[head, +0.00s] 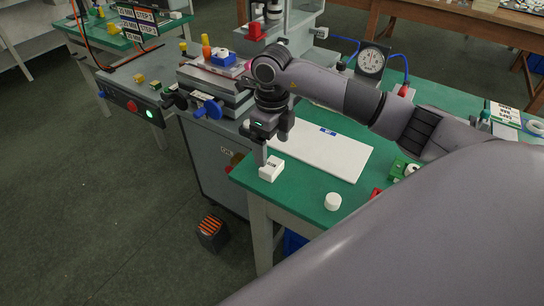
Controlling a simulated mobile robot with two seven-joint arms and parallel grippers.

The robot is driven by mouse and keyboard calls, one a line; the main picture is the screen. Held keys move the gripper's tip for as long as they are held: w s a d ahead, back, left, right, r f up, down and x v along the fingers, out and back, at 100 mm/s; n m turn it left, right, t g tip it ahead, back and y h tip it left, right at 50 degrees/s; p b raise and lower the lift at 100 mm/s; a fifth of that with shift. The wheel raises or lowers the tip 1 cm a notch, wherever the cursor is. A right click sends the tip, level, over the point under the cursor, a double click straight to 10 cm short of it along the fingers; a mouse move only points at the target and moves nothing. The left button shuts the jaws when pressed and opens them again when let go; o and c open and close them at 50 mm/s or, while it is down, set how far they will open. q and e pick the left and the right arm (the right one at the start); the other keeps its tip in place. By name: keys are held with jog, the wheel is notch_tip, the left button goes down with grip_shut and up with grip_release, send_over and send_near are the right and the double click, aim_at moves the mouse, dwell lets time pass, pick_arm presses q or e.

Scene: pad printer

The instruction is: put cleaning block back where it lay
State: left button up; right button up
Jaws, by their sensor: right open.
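A small white block (271,169) with dark print on it, which I take for the cleaning block, is at the near left corner of the green table (300,190). It appears to rest on the table top. My right gripper (267,153) is just above and behind the block, pointing down, with its jaws open. One finger shows close to the block's back left side; whether it touches cannot be told. My left gripper is out of view.
A white board (325,152) lies right behind the block. A white round piece (333,201) stands to the right near the front edge. The grey machine with blue knobs (209,108) adjoins on the left. A dial gauge (371,61) stands behind my right arm.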

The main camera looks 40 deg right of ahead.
aim_at(272, 165)
notch_tip(272, 165, up, 6)
jog(key=s+a+f+g+y, duration=0.1)
jog(key=s+a+f+y, duration=0.15)
jog(key=a, duration=0.35)
jog(key=s+a+f+n+y, duration=0.1)
jog(key=a+y, duration=0.2)
jog(key=a, duration=0.2)
jog(key=s+a+f+g+y, duration=0.1)
jog(key=s+a+f+y, duration=0.15)
jog(key=a, duration=0.35)
jog(key=s+a+r+m+t+y, duration=0.1)
jog(key=a+r+m+t+y, duration=0.45)
jog(key=a+m+y, duration=0.4)
jog(key=w+d+f+m+t+h, duration=0.1)
jog(key=d+f+m+t+h, duration=0.3)
jog(key=m+t, duration=0.4)
jog(key=w+d+f+m+t+h, duration=0.1)
jog(key=d+f+m+t+h, duration=0.4)
jog(key=m, duration=0.6)
jog(key=s+d+f+m+g+h, duration=0.3)
jog(key=s+d+f+m, duration=0.1)
jog(key=s+f+m, duration=0.1)
jog(key=s+d+f+m+g+h, duration=0.3)
jog(key=s+d+f+m, duration=0.1)
jog(key=s+f, duration=0.4)
notch_tip(272, 165, down, 2)
jog(key=shift+s+f+m, duration=0.15)
jog(key=shift+m, duration=0.7)
